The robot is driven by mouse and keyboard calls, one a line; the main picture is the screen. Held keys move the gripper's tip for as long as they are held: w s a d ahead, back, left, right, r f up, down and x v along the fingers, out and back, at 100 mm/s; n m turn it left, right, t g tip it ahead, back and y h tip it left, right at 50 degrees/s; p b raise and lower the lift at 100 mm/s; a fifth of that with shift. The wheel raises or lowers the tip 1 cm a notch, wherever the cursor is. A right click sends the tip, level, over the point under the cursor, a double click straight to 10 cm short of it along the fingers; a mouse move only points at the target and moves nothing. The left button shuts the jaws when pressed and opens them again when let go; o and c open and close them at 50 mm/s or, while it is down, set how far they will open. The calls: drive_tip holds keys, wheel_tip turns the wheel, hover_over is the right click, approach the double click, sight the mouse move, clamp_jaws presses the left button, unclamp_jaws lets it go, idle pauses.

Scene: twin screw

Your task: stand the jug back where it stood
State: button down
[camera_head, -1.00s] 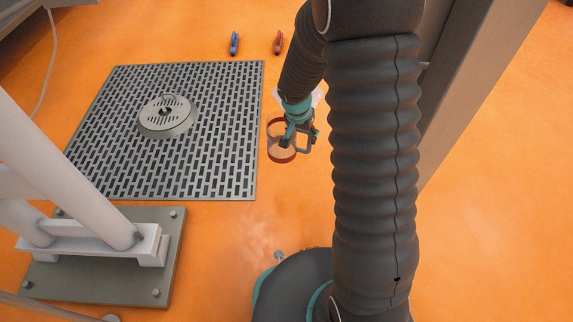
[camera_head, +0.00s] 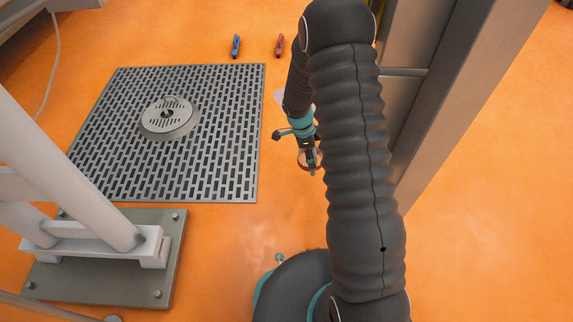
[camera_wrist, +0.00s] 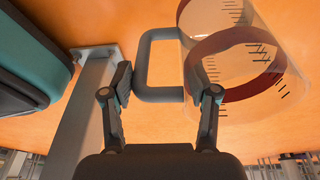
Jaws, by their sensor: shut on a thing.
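The jug (camera_wrist: 240,58) is a clear cylinder with red bands, dark measuring marks and a grey loop handle (camera_wrist: 160,36). My gripper (camera_wrist: 162,82) is shut on the jug at the handle side, with one finger on each side of the handle. In the head view the jug (camera_head: 304,166) shows only as a bit of clear wall and red band, partly hidden behind my gripper (camera_head: 310,152). It is right of the metal grating. I cannot tell how high it is above the floor.
A slotted metal grating (camera_head: 220,160) lies to the left, with a round drain-like disc (camera_head: 170,118) on it. A blue tool (camera_head: 236,46) and a red tool (camera_head: 280,45) lie behind. A grey beam (camera_head: 445,110) stands right of my arm. A bolted plate (camera_head: 100,290) carries white pipes.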

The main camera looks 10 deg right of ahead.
drive_tip(key=w+a+f+b, duration=0.1)
drive_tip(key=w+a+f, duration=0.5)
drive_tip(key=f, duration=0.3)
drive_tip(key=shift+a+f, duration=0.4)
drive_tip(key=shift+a, duration=0.35)
drive_tip(key=shift+f, duration=0.1)
drive_tip(key=shift+c, duration=1.4)
unclamp_jaws()
